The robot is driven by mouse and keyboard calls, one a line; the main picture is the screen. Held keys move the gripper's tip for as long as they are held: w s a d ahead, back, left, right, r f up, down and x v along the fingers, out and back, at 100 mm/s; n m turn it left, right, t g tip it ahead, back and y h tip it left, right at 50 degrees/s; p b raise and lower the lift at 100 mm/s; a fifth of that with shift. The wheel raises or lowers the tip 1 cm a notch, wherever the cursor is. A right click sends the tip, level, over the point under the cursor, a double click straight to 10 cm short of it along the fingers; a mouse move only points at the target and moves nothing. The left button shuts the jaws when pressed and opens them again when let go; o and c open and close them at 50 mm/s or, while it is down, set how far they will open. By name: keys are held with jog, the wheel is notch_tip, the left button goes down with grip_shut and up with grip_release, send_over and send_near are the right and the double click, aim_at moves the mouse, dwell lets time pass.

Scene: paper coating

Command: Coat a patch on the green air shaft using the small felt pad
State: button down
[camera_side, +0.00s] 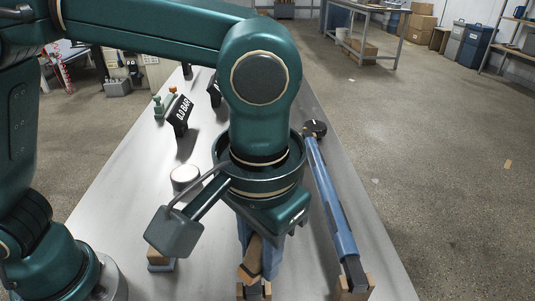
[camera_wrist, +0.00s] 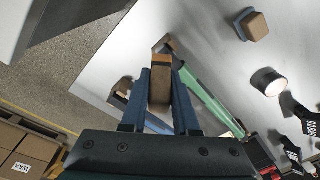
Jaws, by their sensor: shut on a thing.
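My gripper (camera_wrist: 160,100) is shut on a brown felt pad (camera_wrist: 159,88), held between its two blue fingers. In the side view the pad (camera_side: 251,259) shows below my wrist, tilted. The green air shaft (camera_wrist: 208,97) runs diagonally just right of the fingers in the wrist view. The pad is close to the shaft; I cannot tell whether they touch. In the side view my arm hides most of the green shaft. Another brown block (camera_wrist: 257,27) stands apart on the table in the wrist view; it also shows in the side view (camera_side: 160,263).
A blue shaft (camera_side: 331,198) lies on wooden supports (camera_side: 352,288) to the right. A white-topped round container (camera_side: 185,177) stands left of my wrist and shows in the wrist view (camera_wrist: 269,82). A "0.0 BAR" display (camera_side: 180,114) stands farther back. The table's (camera_side: 125,180) left side has bare room.

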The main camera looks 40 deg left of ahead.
aim_at(261, 290)
notch_tip(261, 290, down, 5)
jog(key=shift+f, duration=0.1)
jog(key=shift+w+a+f, duration=0.15)
jog(key=shift+w+f, duration=0.05)
jog(key=shift+w+a+f, duration=0.1)
jog(key=shift+w+a, duration=1.9)
jog(key=s+d, duration=0.3)
jog(key=shift+s+d, duration=0.2)
jog(key=shift+s+d+r, duration=0.15)
jog(key=shift+r, duration=1.2)
jog(key=shift+s+d+r, duration=0.15)
jog(key=shift+s+r, duration=0.05)
jog(key=shift+r, duration=1.2)
jog(key=shift+s+d+r, duration=0.15)
jog(key=shift+r, duration=1.2)
